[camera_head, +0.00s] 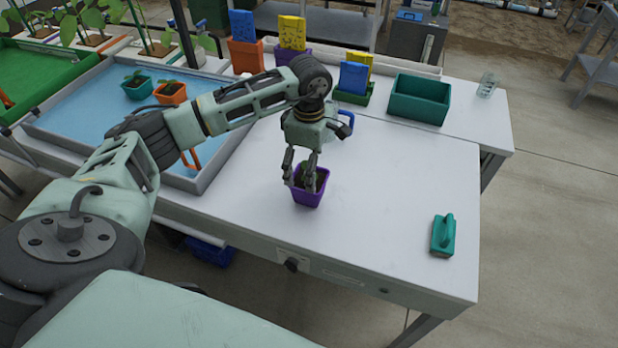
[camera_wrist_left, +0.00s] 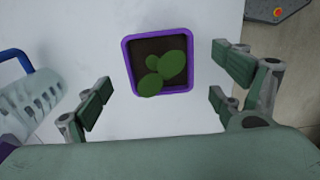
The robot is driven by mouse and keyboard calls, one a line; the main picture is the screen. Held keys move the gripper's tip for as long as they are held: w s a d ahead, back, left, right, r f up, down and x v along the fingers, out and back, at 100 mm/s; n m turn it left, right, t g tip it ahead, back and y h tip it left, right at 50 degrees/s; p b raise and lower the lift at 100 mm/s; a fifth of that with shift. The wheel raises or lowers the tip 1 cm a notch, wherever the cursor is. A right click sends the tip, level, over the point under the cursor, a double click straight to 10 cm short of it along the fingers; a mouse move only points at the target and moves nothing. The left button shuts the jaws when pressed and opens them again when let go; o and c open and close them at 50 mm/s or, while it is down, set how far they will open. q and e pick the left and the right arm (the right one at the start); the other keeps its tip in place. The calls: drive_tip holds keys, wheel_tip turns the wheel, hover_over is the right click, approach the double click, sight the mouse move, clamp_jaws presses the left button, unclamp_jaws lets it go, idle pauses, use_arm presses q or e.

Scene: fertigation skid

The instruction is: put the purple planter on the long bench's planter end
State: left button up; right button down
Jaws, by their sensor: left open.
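The purple planter (camera_head: 307,196), square with a small green plant in dark soil, stands upright on the white bench top (camera_head: 400,175) near its front edge. My left gripper (camera_head: 304,182) is above and around the planter's upper part in the head view, fingers pointing down. In the left wrist view the planter (camera_wrist_left: 160,88) shows ahead of the gripper, between the lines of the spread fingers (camera_wrist_left: 160,98), with a gap to either side. The left gripper is open and empty. My right gripper is not in view.
A teal bin (camera_head: 419,100), a clear cup (camera_head: 487,86) and colored holders with blue and yellow packets stand along the back. A teal handled block (camera_head: 443,236) lies at right. A blue-floored tray (camera_head: 100,115) with small orange and teal pots is left. The bench's middle right is clear.

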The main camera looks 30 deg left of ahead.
use_arm(q)
wheel_tip(320, 180, up, 7)
drive_tip(key=b, duration=0.1)
idle(0.3)
